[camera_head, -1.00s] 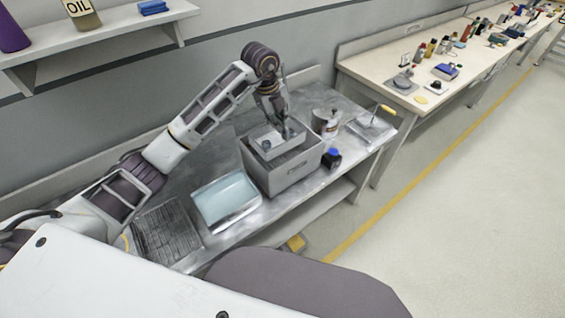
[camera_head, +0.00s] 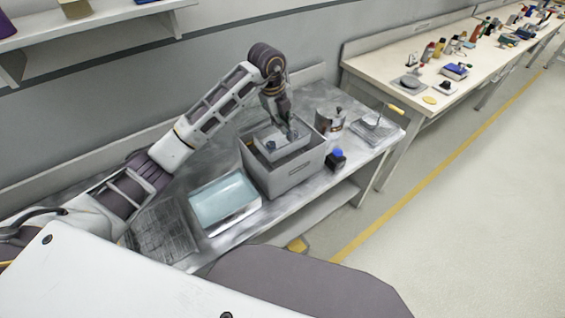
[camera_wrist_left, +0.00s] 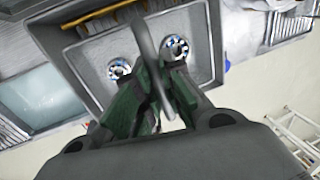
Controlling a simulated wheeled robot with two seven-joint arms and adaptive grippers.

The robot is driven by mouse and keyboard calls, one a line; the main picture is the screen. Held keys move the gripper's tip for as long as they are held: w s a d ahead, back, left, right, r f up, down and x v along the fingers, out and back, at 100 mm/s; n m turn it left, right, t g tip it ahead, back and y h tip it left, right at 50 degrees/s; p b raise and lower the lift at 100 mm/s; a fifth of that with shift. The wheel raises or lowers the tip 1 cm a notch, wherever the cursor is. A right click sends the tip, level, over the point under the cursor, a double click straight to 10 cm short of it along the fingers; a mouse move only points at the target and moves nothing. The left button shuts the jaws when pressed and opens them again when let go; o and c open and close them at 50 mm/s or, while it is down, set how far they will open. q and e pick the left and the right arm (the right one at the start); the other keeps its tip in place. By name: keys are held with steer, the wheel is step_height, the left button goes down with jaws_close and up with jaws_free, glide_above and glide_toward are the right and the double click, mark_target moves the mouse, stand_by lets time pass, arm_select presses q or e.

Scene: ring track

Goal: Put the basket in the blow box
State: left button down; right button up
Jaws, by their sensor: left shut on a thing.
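The blow box (camera_head: 292,178) is a grey, open-topped box on the metal bench. The basket (camera_head: 283,152) is a small light-grey tray, inside the mouth of the box near its rim. My left gripper (camera_head: 291,134) comes down from above and is shut on the basket's upright handle. In the left wrist view, the green-padded fingers (camera_wrist_left: 160,95) close on the thin handle plate. Two round metal parts (camera_wrist_left: 175,47) lie in the basket there. I cannot tell whether the basket touches the bottom of the box. My right gripper is not in view.
A tray of light-blue liquid (camera_head: 224,198) stands left of the box, with a dark ridged mat (camera_head: 165,232) beyond it. To the right are a metal pot (camera_head: 330,119), a blue-capped bottle (camera_head: 336,159) and a grey plate with a yellow-handled tool (camera_head: 377,127).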

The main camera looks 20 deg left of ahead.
mark_target(282, 143)
arm_select(q)
steer(key=shift+f, duration=0.1)
steer(key=shift+s+a+x, duration=0.15)
steer(key=shift+x, duration=0.85)
steer(key=shift+s+a+x, duration=0.1)
steer(key=shift+s+x, duration=0.1)
steer(key=shift+x, duration=0.75)
steer(key=shift+s+a+x, duration=0.15)
steer(key=shift+x, duration=0.85)
steer(key=shift+f, duration=0.2)
steer(key=shift+s+a+x, duration=0.1)
steer(key=shift+s+x, duration=0.05)
steer(key=shift+x, duration=0.75)
steer(key=shift+s+a+x, duration=0.15)
steer(key=shift+x, duration=0.75)
steer(key=c, duration=1.5)
jaws_free()
steer(key=shift+f, duration=0.1)
steer(key=shift+c, duration=0.2)
